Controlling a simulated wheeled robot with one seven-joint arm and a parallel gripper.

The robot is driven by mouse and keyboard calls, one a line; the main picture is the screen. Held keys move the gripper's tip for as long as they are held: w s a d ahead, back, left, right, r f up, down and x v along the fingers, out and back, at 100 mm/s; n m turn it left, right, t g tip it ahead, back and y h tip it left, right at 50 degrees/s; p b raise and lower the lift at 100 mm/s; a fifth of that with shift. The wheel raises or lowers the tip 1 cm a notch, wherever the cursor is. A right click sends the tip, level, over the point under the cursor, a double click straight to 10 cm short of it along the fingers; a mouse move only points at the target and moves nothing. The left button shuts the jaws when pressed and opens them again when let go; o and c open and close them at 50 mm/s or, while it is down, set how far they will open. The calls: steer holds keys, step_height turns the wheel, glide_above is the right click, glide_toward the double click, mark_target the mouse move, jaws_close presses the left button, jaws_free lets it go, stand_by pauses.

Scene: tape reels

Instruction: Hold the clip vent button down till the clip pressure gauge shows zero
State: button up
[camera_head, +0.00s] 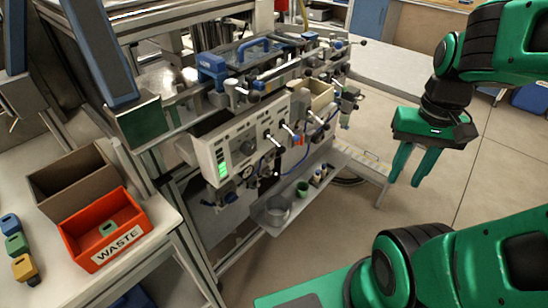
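A pale control panel (245,138) sits on the front of the machine in the middle of the view. It carries a dark round knob or dial, small switches and a lit green display (222,168). Small round fittings (246,172) that may be gauges sit along its lower edge. I cannot tell which is the clip vent button or the clip pressure gauge, and no reading is legible. My gripper (403,184) hangs to the right of the machine, over the floor, well apart from the panel. Its two green fingers point down, spread with a gap, and hold nothing.
Levers with black knobs (283,124) and a blue hose stick out right of the panel. A metal shelf (328,160) with a glass bowl and small cups juts out below. A red WASTE bin (118,246) stands on the left table. Open floor (345,235) lies between machine and gripper.

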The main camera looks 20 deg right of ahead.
jaws_close()
stand_by(1.4)
